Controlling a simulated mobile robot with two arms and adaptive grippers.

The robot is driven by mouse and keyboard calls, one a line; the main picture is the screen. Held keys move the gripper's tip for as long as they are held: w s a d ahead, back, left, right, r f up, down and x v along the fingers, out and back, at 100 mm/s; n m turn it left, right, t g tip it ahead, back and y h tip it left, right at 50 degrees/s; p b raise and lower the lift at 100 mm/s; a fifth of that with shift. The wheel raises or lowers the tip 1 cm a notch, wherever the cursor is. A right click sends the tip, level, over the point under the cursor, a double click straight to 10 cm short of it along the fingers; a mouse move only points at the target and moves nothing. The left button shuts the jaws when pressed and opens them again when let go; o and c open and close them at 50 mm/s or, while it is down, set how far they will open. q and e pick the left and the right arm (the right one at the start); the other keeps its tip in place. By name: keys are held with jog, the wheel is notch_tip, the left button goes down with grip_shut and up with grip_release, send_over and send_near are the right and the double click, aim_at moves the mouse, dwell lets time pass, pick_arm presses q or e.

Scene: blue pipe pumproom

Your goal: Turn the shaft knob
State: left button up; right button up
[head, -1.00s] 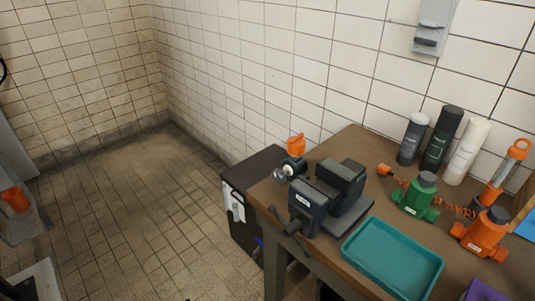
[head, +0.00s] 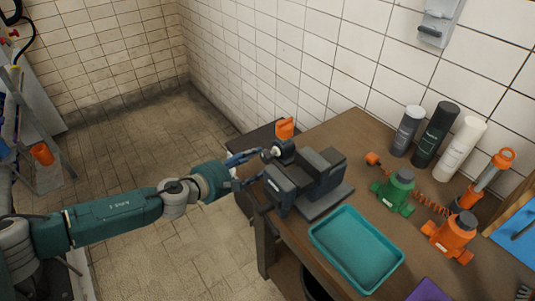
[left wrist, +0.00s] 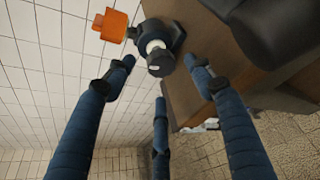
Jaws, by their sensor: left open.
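The shaft knob (left wrist: 162,63) is a dark round cap on a pale shaft from a dark housing (left wrist: 167,35), in the left wrist view. An orange block (left wrist: 110,25) stands out beside the housing. In the head view the orange part (head: 285,128) shows at the bench corner, with the dark housing (head: 287,152) below it. My left gripper (head: 258,166) is open, its fingers pointing at the knob. In the left wrist view my left gripper (left wrist: 162,78) has fingers spread around the knob's sides, with visible gaps. My right gripper is out of view.
A dark vise (head: 305,180) stands on the wooden bench close to my left fingers. A teal tray (head: 357,248), green pump (head: 396,192), orange pump (head: 452,233) and several bottles sit to the right. The tiled floor left of the bench is mostly clear.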

aim_at(264, 158)
pick_arm(q)
jog(key=x, duration=0.5)
jog(key=shift+x, duration=1)
jog(key=shift+c, duration=1.3)
jog(key=c, duration=0.9)
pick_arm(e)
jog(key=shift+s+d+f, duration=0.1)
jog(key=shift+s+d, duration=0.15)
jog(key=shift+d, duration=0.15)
